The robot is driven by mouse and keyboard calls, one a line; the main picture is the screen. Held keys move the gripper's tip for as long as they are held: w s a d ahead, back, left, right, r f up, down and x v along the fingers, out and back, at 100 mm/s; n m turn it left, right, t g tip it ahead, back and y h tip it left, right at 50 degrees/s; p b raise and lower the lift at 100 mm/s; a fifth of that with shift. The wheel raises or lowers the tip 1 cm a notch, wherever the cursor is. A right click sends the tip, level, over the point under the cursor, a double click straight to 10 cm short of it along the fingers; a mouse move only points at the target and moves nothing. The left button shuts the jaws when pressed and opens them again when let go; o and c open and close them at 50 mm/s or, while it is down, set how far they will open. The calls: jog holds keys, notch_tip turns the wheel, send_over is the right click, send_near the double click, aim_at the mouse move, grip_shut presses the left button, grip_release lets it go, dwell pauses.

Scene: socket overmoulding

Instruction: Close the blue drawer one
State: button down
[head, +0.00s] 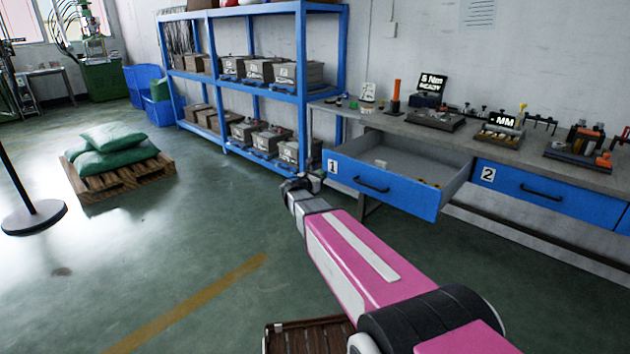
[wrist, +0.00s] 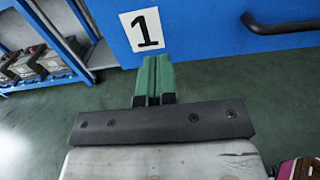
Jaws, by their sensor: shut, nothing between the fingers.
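The blue drawer one (head: 400,195) is pulled well out from under the grey workbench, with a label "1" and a black bar handle (head: 371,186) on its front. A few small items lie inside it. My gripper (head: 298,182) is near the left end of the drawer front. In the wrist view my gripper's green fingers (wrist: 153,78) are together, just below the "1" label on the blue front (wrist: 205,40). The handle (wrist: 283,22) is to the right of the fingers there. I cannot tell whether the fingertips touch the front.
The blue drawer two (head: 545,190) is shut, to the right. Tools and displays stand on the workbench top (head: 465,140). A blue shelf (head: 300,75) with grey bins stands left of the bench. A pallet with green sacks (head: 115,150) is far left. The floor before the drawers is clear.

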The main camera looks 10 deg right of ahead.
aim_at(337, 168)
jog(key=x, duration=0.7)
jog(key=shift+w+d, duration=0.1)
jog(key=shift+d, duration=0.05)
jog(key=x, duration=4)
jog(key=shift+r, duration=0.1)
jog(key=shift+w+d, duration=0.15)
jog(key=shift+w, duration=0.1)
jog(key=shift+w+d+r, duration=0.1)
jog(key=shift+d, duration=0.05)
